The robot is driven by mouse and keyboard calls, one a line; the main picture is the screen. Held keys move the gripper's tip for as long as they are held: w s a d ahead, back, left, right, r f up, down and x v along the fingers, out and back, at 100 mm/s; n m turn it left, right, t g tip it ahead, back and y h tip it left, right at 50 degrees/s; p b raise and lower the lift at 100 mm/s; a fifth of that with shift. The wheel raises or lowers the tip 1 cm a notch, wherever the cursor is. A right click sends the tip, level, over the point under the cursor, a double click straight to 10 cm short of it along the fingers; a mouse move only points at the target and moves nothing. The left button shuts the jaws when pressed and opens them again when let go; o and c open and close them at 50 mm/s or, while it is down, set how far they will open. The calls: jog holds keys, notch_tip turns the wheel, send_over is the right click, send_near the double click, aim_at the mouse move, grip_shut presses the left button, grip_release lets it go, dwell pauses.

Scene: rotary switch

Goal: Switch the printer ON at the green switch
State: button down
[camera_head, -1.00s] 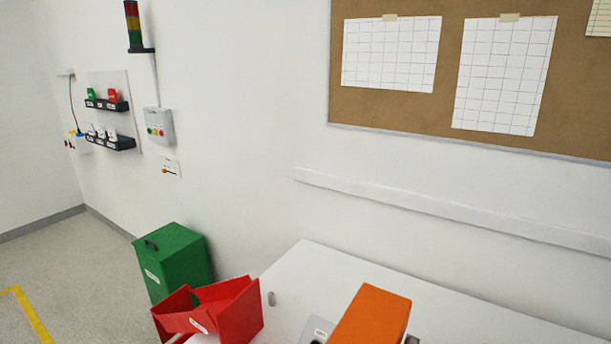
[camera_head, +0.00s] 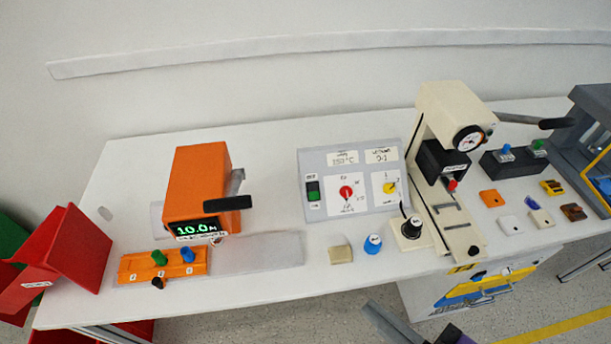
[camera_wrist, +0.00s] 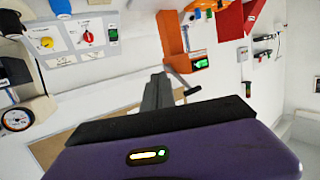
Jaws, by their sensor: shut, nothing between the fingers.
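The green switch (camera_head: 313,190) is a small rocker in a black frame at the left end of a sloped grey control panel (camera_head: 330,160). Its tiny labels and position are too small to tell. In the wrist view the green switch (camera_wrist: 112,34) shows near the top, on the panel beside the red knob. My gripper (camera_head: 372,308) is partly in view at the bottom edge of the head view, in front of the table and apart from the panel. In the wrist view my gripper (camera_wrist: 158,80) has its grey fingers shut and empty.
The panel also has a red knob (camera_head: 347,192) and a yellow knob (camera_head: 390,187). An orange device (camera_head: 198,180) with a black lever stands to its left, a cream press (camera_head: 450,110) to its right. A beige block (camera_head: 340,254) and blue knob (camera_head: 373,244) sit in front.

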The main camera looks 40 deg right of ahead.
jog(key=w+d+r+n+g+h+p, duration=0.1)
jog(key=w+d+r+p, duration=0.1)
jog(key=w+d, duration=0.7)
jog(key=w+d+r+n+g+p, duration=0.15)
jog(key=w+d, duration=0.45)
jog(key=w, duration=0.7)
jog(key=w+d+r+n+g+h+p, duration=0.1)
jog(key=w+d+r+g+p, duration=0.15)
jog(key=w+d, duration=0.65)
jog(key=s+a+f+n+g+y, duration=0.4)
jog(key=s+a+f+n+g, duration=0.2)
jog(key=n, duration=0.2)
jog(key=shift+g+p, duration=0.3)
jog(key=shift+p, duration=0.1)
jog(key=shift+a+f, duration=0.1)
